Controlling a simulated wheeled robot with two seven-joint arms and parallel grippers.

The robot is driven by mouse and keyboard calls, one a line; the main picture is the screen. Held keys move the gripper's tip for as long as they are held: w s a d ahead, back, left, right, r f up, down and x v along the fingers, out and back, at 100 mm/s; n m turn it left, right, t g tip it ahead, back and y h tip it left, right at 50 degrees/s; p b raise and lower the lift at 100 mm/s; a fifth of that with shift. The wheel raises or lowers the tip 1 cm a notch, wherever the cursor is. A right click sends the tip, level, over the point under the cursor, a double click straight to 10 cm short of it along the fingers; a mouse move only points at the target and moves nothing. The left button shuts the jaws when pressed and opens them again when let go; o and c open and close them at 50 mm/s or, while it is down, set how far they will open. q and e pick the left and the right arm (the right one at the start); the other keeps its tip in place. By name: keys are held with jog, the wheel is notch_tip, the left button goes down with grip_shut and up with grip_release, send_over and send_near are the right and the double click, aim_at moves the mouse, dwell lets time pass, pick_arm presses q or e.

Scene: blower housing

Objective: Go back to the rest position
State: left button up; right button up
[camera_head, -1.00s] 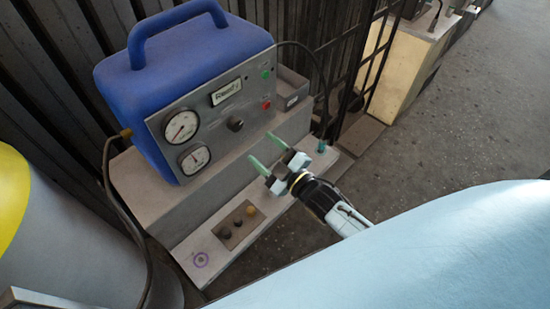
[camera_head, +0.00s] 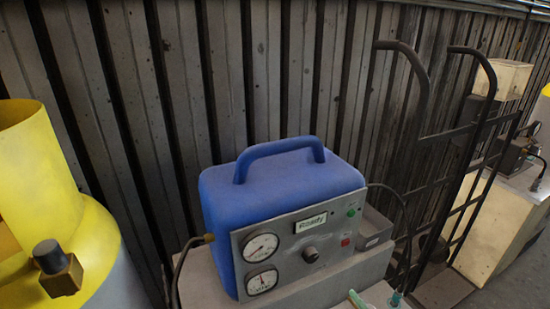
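The tip of one pale green finger of my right gripper (camera_head: 356,299) shows at the bottom edge, in front of the blue machine (camera_head: 275,203). The rest of that gripper is below the picture, so its opening is hidden. I see nothing held at the visible tip. My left gripper is not in view. The blue machine has a top handle, a grey front panel (camera_head: 308,244) with two round gauges, a lit display and green and red buttons. It stands on a grey stepped base (camera_head: 345,287).
A yellow housing (camera_head: 85,235) with a brown block and dark knob (camera_head: 54,266) is at the left. A black hand truck (camera_head: 440,160) and a cream cabinet (camera_head: 497,225) stand at the right. A dark ribbed wall (camera_head: 270,70) runs behind. A hose and a cable flank the machine.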

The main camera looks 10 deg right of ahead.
jog(key=s+d+f+m+g+h+b, duration=0.15)
jog(key=s+f, duration=0.25)
jog(key=f, duration=0.5)
jog(key=s+d+f+m+g+h, duration=0.1)
jog(key=s+f+m+g, duration=0.15)
jog(key=f, duration=0.65)
jog(key=s+d+f+m+g+h+b, duration=0.1)
jog(key=s+f+g, duration=0.25)
jog(key=f, duration=0.55)
jog(key=s+f+m+g, duration=0.1)
jog(key=s+f+g, duration=0.2)
jog(key=s, duration=0.6)
jog(key=s+d+f+m+g+h+b, duration=0.1)
jog(key=s+f+g, duration=0.2)
jog(key=s+f, duration=0.5)
jog(key=s+f+m+g+h, duration=0.1)
jog(key=s+f, duration=0.4)
jog(key=s, duration=0.6)
jog(key=shift+d+f+m+g+b, duration=0.25)
jog(key=shift+d+m+g, duration=0.2)
jog(key=shift+g, duration=0.5)
jog(key=shift+c, duration=0.3)
